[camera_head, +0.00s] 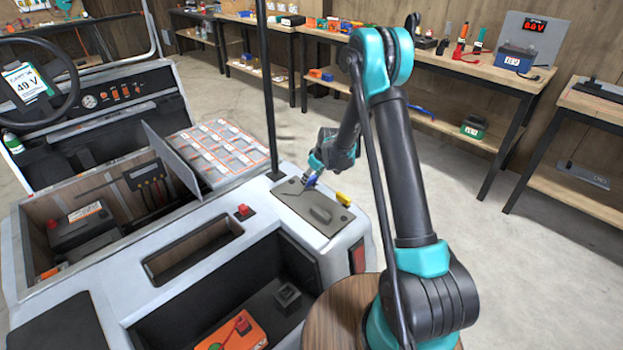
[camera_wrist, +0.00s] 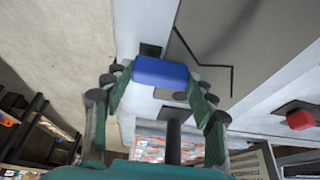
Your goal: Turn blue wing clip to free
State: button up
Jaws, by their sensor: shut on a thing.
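The blue wing clip (camera_wrist: 159,71) sits between my gripper's fingertips (camera_wrist: 157,80) in the wrist view, with a fingertip at each end. My gripper is shut on it. In the head view the blue clip (camera_head: 311,182) shows as a small patch at the far edge of a grey lid (camera_head: 296,208), just below my gripper (camera_head: 314,176). The lid is set in the cart's white body and has a dark raised handle. The clip's exact angle is hard to read in the head view.
A yellow clip (camera_head: 343,199) is at the lid's right edge and a red one (camera_head: 243,211) is to its left. A black post (camera_head: 268,90) rises beside the lid. An open battery bay (camera_head: 80,230) is at left. Workbenches (camera_head: 470,75) line the back wall.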

jog(key=m, duration=0.2)
jog(key=m+t+h, duration=0.1)
jog(key=shift+w+a+m, duration=0.15)
jog(key=shift+a+m, duration=0.2)
jog(key=shift+m, duration=0.05)
jog(key=m+h, duration=0.1)
jog(key=m, duration=0.1)
jog(key=m+h, duration=0.1)
jog(key=m, duration=0.1)
jog(key=shift+w+a+m, duration=0.2)
jog(key=shift+w+m, duration=0.1)
jog(key=shift+w, duration=0.05)
jog(key=m+h, duration=0.1)
jog(key=m, duration=0.1)
jog(key=m+h, duration=0.1)
jog(key=m, duration=0.2)
jog(key=shift+w, duration=0.4)
jog(key=shift+w+d+m+g+h, duration=0.15)
jog(key=shift+m+g+h, duration=0.15)
jog(key=shift+m, duration=0.85)
jog(key=shift+w+a+m+g+h, duration=0.1)
jog(key=shift+w+m+g+h, duration=0.15)
jog(key=shift+m, duration=0.9)
jog(key=shift+s, duration=0.1)
jog(key=o, duration=1.2)
jog(key=shift+c, duration=0.2)
